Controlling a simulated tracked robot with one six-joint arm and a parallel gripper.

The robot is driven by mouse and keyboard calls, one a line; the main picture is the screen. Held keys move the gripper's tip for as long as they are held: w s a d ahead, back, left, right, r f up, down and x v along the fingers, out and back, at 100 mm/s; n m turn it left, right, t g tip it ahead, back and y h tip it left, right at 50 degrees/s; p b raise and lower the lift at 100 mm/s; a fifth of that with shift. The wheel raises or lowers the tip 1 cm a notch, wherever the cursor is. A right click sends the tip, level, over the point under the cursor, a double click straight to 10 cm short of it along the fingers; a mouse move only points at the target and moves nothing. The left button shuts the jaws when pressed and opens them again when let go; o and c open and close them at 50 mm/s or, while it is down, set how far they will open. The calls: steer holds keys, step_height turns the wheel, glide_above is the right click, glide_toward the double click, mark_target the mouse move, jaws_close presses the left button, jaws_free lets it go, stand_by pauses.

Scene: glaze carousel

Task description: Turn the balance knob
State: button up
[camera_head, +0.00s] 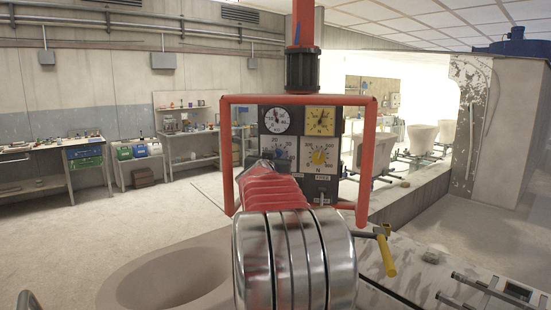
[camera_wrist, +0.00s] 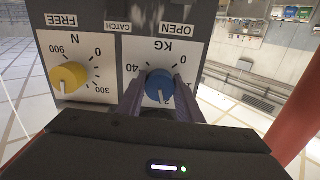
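The control panel (camera_head: 289,170) hangs in a red frame and carries two gauges above two knobs. The blue knob (camera_wrist: 160,87) is on the dial marked KG; its white pointer aims toward the bottom of the wrist view, where the scale appears upside down. It is partly visible in the head view (camera_head: 281,155). My gripper (camera_wrist: 161,88) has one finger on either side of the blue knob, close to its sides. I cannot tell whether they press on it. My red and metal arm hides the panel's lower left in the head view.
A yellow knob (camera_wrist: 69,77) on the N dial sits beside the blue one. The red frame (camera_head: 228,155) surrounds the panel. A yellow-handled lever (camera_head: 386,255) is at lower right. Workbenches (camera_head: 190,145) line the back wall, with open floor before them.

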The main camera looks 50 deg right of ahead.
steer(key=shift+a, duration=0.1)
steer(key=c, duration=0.5)
steer(key=shift+m, duration=2.9)
steer(key=o, duration=1)
steer(key=shift+o, duration=0.2)
